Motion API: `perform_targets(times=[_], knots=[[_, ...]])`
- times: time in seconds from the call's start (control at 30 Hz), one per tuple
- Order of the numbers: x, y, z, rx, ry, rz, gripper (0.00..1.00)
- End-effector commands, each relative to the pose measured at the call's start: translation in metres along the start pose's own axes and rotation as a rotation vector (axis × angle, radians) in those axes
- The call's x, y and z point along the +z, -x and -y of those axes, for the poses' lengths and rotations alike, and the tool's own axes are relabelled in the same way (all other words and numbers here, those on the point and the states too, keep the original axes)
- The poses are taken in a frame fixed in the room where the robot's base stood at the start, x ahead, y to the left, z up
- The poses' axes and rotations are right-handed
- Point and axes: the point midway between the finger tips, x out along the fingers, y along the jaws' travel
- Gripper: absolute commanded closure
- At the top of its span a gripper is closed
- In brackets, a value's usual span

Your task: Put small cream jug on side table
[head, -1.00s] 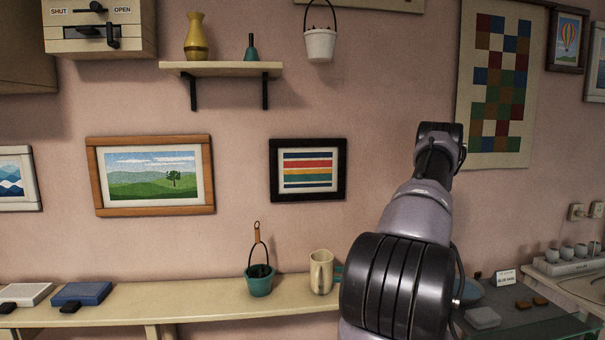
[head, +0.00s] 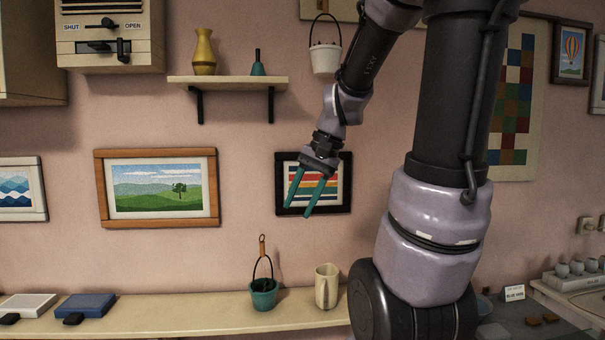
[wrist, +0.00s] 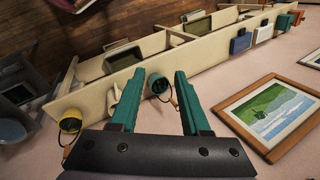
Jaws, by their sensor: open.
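A cream jug (head: 327,287) with a side handle stands upright on the long cream shelf (head: 200,311), right of a teal bucket. My gripper (head: 299,210) is open and empty. Its teal fingers point down in front of the striped picture, above the shelf, apart from the jug. In the wrist view, a cream shape (wrist: 111,98), probably the jug, is partly hidden by the left finger. A dark glass-topped table (head: 510,330) at the lower right is partly hidden by my arm. I cannot tell whether it is the side table.
The teal bucket (head: 263,293) with a tall looped handle stands close to the jug. A blue box (head: 86,305) and a white box (head: 28,304) lie farther left. A small wall shelf (head: 228,82) holds a yellow vase. A white bucket (head: 325,59) hangs above.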

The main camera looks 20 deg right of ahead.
Motion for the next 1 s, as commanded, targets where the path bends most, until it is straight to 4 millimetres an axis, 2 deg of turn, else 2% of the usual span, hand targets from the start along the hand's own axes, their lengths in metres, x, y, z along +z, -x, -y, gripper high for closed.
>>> perform_targets(times=[0.03, 0.2, 0.4, 1.0], knots=[[0.013, 0.013, 0.005, -0.001, 0.066, -0.065, 0.53], [0.042, 0.047, 0.011, -0.012, 0.233, -0.256, 0.53], [0.060, 0.069, 0.013, -0.041, 0.336, -0.386, 0.53], [0.063, 0.073, 0.013, -0.046, 0.351, -0.409, 0.53]])
